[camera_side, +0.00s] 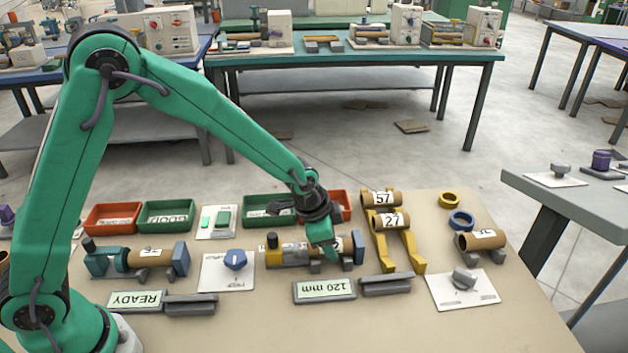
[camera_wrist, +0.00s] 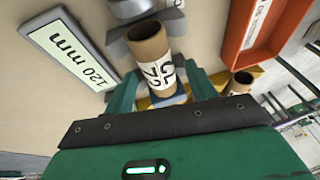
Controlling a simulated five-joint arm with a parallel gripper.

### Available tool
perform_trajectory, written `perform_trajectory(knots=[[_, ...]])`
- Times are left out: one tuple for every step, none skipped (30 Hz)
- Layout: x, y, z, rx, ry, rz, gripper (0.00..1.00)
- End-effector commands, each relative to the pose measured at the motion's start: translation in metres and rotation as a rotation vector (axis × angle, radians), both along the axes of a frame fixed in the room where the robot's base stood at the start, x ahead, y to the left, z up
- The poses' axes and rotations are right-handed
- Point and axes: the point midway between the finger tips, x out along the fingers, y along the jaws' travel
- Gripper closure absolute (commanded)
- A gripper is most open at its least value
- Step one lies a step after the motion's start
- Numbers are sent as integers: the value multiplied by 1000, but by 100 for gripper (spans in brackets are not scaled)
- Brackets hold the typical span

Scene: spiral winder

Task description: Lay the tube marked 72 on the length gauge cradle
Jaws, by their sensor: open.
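A brown cardboard tube (camera_side: 297,248) with a white label lies level in the length gauge cradle, between a yellow end block (camera_side: 273,251) and a blue end block (camera_side: 358,247). In the wrist view the tube (camera_wrist: 150,45) shows its open end and a black two-digit label that looks like 72, but it is not certain. My gripper (camera_side: 322,256) is low over the cradle. In the wrist view its open green fingers (camera_wrist: 164,92) stand on either side of the tube, with gaps visible. The gauge display (camera_side: 324,290) reads 120 mm.
A yellow rack (camera_side: 411,255) right of the gauge holds tubes marked 57 (camera_side: 378,198) and 27 (camera_side: 390,222). Another tube (camera_side: 482,240) rests further right. A blue fixture (camera_side: 180,259) holds a tube by the READY display (camera_side: 137,300). Red and green bins stand behind.

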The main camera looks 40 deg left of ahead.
Motion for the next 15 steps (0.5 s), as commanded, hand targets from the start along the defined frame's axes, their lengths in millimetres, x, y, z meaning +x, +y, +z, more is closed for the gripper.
perform_trajectory(knots=[[-2,0,5,0,-1,0,44],[-3,1,8,-1,-1,0,44],[-4,1,13,-1,-2,0,44],[-5,1,16,-1,-2,0,44],[-6,1,19,-1,-2,0,44],[-8,2,24,-1,-2,0,44],[-10,2,28,-1,-1,0,44],[-11,3,32,-1,-1,0,44],[-13,3,37,-2,-3,0,44],[-14,3,40,-1,-1,0,44],[-15,4,44,-1,-1,0,44],[-17,4,50,-2,-2,0,44],[-19,5,53,-2,-2,0,44],[-20,5,57,-2,-2,0,44],[-22,5,62,-2,-2,0,44]])
